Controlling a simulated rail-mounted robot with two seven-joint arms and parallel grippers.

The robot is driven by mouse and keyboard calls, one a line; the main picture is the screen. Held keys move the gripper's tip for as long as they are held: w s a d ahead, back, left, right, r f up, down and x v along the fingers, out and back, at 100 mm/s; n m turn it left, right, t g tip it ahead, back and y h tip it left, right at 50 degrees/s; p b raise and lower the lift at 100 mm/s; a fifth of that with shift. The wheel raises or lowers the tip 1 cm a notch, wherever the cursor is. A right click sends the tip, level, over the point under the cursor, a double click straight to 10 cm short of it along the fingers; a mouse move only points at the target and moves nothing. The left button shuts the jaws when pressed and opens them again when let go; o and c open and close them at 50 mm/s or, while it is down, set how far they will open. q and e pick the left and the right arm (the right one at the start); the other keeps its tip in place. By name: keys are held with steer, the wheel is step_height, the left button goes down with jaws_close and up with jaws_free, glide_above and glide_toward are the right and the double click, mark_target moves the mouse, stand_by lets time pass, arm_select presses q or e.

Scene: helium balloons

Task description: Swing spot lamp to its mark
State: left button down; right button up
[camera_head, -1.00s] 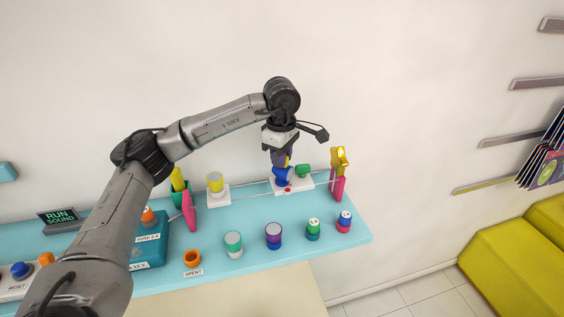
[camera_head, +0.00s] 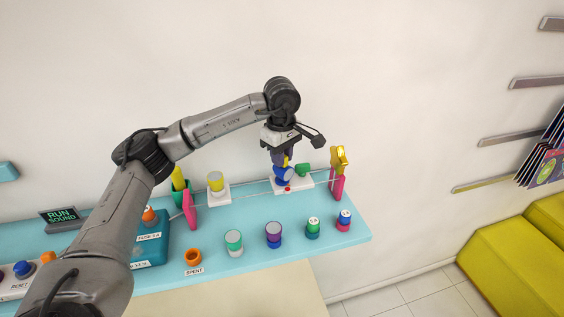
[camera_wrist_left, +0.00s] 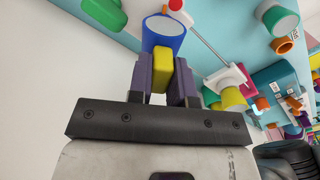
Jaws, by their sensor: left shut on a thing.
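The spot lamp is a blue cylinder (camera_head: 283,176) with a yellow grip tab, on a white base (camera_head: 307,182) at the back of the turquoise counter. My left gripper (camera_head: 281,160) points down onto it from above. In the left wrist view, the dark fingers (camera_wrist_left: 162,82) are shut on the yellow tab (camera_wrist_left: 161,72), and the blue lamp body (camera_wrist_left: 163,34) lies just beyond them. A red spot (camera_head: 288,189) shows at the lamp's front side. I cannot make out a separate mark. My right gripper is out of view.
A yellow-topped cylinder (camera_head: 216,182) is to the left.

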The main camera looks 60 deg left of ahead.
arm_select(q)
steer(key=shift+m, duration=1.1)
steer(key=shift+m+p, duration=0.4)
steer(key=shift+m, duration=0.2)
steer(key=c, duration=1)
jaws_free()
steer(key=shift+c, duration=0.2)
steer(key=shift+r+p, duration=0.35)
steer(key=shift+r, duration=0.1)
step_height(320, 180, up, 4)
steer(key=p, duration=0.3)
steer(key=shift+f, duration=0.1)
steer(key=shift+r, duration=0.65)
